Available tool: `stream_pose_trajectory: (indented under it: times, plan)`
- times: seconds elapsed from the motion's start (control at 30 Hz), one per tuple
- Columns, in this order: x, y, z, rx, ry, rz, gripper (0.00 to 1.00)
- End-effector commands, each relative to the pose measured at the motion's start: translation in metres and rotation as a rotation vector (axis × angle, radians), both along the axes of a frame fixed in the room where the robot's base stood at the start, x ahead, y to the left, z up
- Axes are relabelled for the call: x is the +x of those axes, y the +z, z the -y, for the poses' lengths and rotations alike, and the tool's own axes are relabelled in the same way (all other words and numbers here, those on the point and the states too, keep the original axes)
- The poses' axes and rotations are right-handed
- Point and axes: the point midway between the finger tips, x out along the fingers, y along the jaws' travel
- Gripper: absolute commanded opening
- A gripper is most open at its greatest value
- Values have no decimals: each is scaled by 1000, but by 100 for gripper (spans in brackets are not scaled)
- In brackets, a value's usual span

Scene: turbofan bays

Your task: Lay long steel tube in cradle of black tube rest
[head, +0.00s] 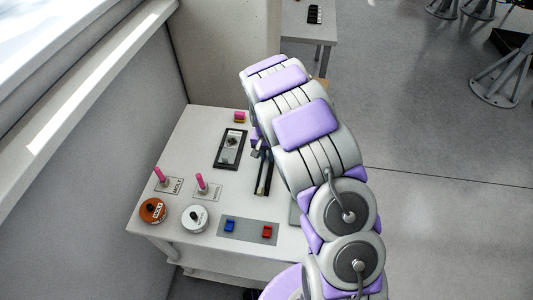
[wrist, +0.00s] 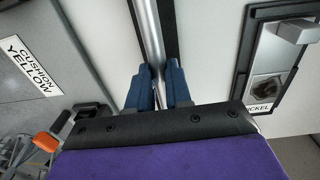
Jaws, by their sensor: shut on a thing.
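A long steel tube (wrist: 147,28) runs up from between my fingers in the wrist view. My gripper (wrist: 162,80) has two blue fingers shut on the tube. Black bars (wrist: 168,20) flank the tube and look like the black tube rest. I cannot tell whether the tube touches the cradle or is above it. In the head view two dark parallel bars (head: 269,175) lie on the white table beside my arm, and the arm hides most of my gripper and the tube.
A black-framed tray (head: 231,149) lies left of the bars; its label ends in "ICKEL". A wall borders the left.

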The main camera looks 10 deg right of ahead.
Motion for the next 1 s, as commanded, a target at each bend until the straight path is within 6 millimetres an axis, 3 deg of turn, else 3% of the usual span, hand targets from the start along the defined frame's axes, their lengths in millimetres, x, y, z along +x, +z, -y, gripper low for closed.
stream_pose_trajectory:
  times: [1.0]
  plan:
    - [0,-6,0,0,1,1,0]
